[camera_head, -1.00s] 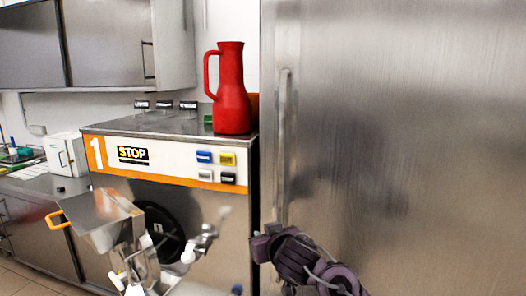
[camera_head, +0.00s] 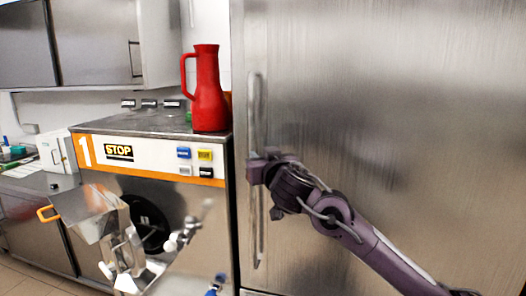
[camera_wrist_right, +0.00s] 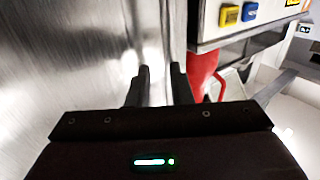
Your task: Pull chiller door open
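The chiller door (camera_head: 400,110) is a large brushed-steel panel filling the right of the head view, and it looks closed. Its long vertical handle (camera_head: 256,110) runs near the door's left edge. My right gripper (camera_head: 252,172) is at the handle's middle height, covering part of it. In the right wrist view, the gripper's two dark fingers (camera_wrist_right: 160,74) are apart, with bright metal showing between them. I cannot tell whether they touch the handle. My left gripper is not in view.
A batch freezer (camera_head: 150,155) with a STOP label stands just left of the chiller. A red jug (camera_head: 209,95) is on its top. Wall cabinets (camera_head: 95,40) hang at upper left.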

